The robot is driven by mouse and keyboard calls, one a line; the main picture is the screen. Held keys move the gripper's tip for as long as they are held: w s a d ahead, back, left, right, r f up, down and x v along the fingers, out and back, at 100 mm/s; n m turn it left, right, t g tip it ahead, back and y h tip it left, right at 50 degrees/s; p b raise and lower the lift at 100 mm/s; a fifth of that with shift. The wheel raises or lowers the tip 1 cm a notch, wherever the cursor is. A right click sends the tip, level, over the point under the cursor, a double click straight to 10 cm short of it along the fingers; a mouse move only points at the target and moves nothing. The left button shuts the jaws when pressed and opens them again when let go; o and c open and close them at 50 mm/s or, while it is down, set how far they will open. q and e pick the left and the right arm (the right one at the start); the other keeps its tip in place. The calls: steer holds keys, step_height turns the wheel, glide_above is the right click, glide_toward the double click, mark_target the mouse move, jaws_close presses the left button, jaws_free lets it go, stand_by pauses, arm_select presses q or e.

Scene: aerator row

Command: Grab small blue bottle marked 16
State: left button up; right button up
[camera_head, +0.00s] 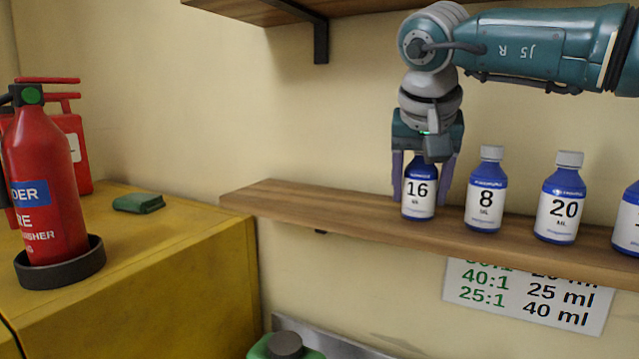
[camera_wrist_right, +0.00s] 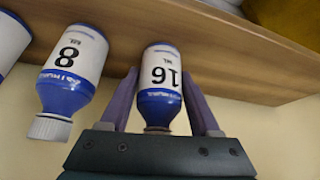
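The small blue bottle marked 16 (camera_head: 419,196) stands upright on the wooden shelf (camera_head: 300,206), leftmost in a row of bottles. My right gripper (camera_head: 424,186) points down over it, with one purple finger on each side of the bottle. In the right wrist view the bottle (camera_wrist_right: 160,75) lies between the two fingers of the right gripper (camera_wrist_right: 164,98), with gaps showing beside it, so the gripper is open. The bottle's cap is hidden by the gripper in the head view. My left gripper is not in view.
A bottle marked 8 (camera_head: 486,192) stands close to the right, then one marked 20 (camera_head: 560,200) and another at the edge. The shelf is clear to the left. A fire extinguisher (camera_head: 45,180) stands on a yellow cabinet (camera_head: 150,270). A ratio sign (camera_head: 525,295) hangs below the shelf.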

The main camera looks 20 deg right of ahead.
jaws_close()
steer(key=shift+r, duration=0.1)
stand_by(0.3)
